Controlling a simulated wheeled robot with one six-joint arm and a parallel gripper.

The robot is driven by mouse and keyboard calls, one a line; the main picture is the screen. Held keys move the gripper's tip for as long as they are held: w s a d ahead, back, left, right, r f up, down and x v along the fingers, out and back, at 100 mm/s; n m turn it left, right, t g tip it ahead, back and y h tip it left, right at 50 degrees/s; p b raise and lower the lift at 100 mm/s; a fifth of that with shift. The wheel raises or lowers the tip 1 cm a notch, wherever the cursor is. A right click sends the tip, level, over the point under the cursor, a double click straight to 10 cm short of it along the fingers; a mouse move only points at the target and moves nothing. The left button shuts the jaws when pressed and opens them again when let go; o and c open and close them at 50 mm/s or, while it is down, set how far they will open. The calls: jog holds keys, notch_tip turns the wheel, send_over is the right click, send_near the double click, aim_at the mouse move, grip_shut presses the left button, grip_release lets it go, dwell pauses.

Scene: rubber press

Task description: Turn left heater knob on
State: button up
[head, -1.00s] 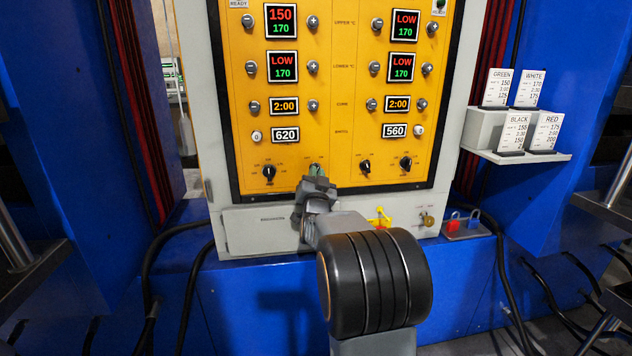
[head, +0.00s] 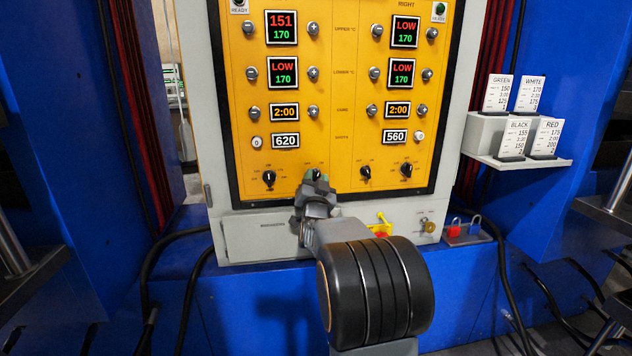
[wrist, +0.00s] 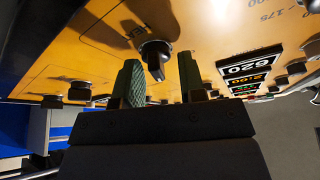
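Along the bottom of the yellow control panel (head: 337,150) is a row of black rotary knobs. The leftmost knob (head: 269,178) stands clear of my gripper. The second knob from the left (head: 317,174) is right at my gripper (head: 316,180), which partly covers it. A black knob (wrist: 153,58) shows in the gap, just beyond the fingertips. My gripper appears to hold nothing.
Above the knobs are digital displays (head: 283,72) and small round buttons. The two knobs to the right (head: 365,171) are free. A grey lower box (head: 262,235) is below the panel. A shelf with cards (head: 520,158) and padlocks (head: 463,231) are at the right.

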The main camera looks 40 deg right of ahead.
jog(key=shift+f, duration=0.1)
jog(key=v, duration=1.3)
jog(key=shift+s+a, duration=0.2)
jog(key=shift+s, duration=0.15)
jog(key=a+r+n+g+y+p, duration=0.5)
jog(key=a+r+n+y+p, duration=0.45)
jog(key=p, duration=0.75)
jog(key=s+a+r+n+g+y+p, duration=0.1)
jog(key=s+a+r+g+p, duration=0.1)
jog(key=s+a+g+p, duration=0.2)
jog(key=s+a+r+n+g+y+p, duration=0.1)
jog(key=s+a+r+g+y+p, duration=0.1)
jog(key=s+a+g+p, duration=0.3)
jog(key=s+r+p, duration=0.1)
jog(key=s+p, duration=0.2)
jog(key=s, duration=0.2)
jog(key=shift+s+a+r+n+g, duration=0.2)
jog(key=shift+s+a+n+g, duration=0.1)
jog(key=shift+s+a+n, duration=0.05)
